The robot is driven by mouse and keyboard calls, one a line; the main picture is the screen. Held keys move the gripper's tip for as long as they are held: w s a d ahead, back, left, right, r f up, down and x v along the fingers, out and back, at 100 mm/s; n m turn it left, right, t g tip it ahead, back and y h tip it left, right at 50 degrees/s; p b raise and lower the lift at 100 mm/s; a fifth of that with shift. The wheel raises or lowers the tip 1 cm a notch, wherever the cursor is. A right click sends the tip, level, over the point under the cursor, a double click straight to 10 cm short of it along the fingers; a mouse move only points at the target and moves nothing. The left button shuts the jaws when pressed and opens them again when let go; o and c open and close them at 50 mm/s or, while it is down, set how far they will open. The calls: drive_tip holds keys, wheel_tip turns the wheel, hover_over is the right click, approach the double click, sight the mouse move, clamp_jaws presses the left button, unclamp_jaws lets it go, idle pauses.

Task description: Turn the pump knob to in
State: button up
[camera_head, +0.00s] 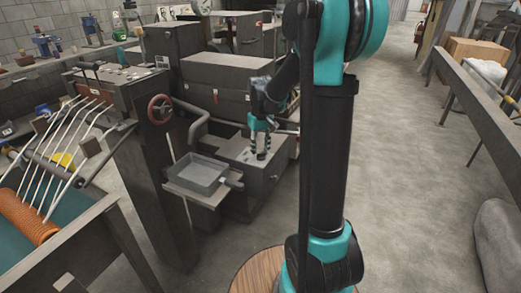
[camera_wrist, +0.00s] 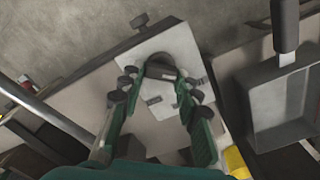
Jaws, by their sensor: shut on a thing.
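The pump knob (camera_wrist: 161,70) is a dark knob on a light metal plate (camera_wrist: 158,45), shown between my fingertips in the wrist view. My gripper (camera_wrist: 160,84) has its teal and black fingers on either side of the knob and is shut on it. In the head view my gripper (camera_head: 260,154) points down onto the top of a grey machine box (camera_head: 243,176), and the knob is hidden by the fingers there. Small dark label marks (camera_wrist: 153,100) show on the plate, too small to read. Which way the knob points is unclear.
A grey tray (camera_head: 199,175) with a handle sits beside the box; it is at the right in the wrist view (camera_wrist: 285,100). A red handwheel (camera_head: 160,108) and a bent pipe (camera_head: 200,121) stand to the left.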

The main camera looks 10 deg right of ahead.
sight(261, 152)
idle(0.3)
drive_tip(key=o, duration=1.1)
wheel_tip(261, 152, up, 12)
drive_tip(key=shift+s+f, duration=0.1)
drive_tip(key=s+d+f+m+t, duration=0.1)
drive_tip(key=s+f, duration=0.5)
drive_tip(key=s, duration=0.1)
drive_tip(key=s+d+f+m+t, duration=0.1)
drive_tip(key=s+f, duration=0.4)
drive_tip(key=s, duration=0.3)
drive_tip(key=s+d+f+m+t, duration=0.1)
drive_tip(key=s+d+f+t, duration=0.1)
drive_tip(key=s+f, duration=0.4)
drive_tip(key=shift+s+f, duration=0.35)
drive_tip(key=shift+s, duration=0.35)
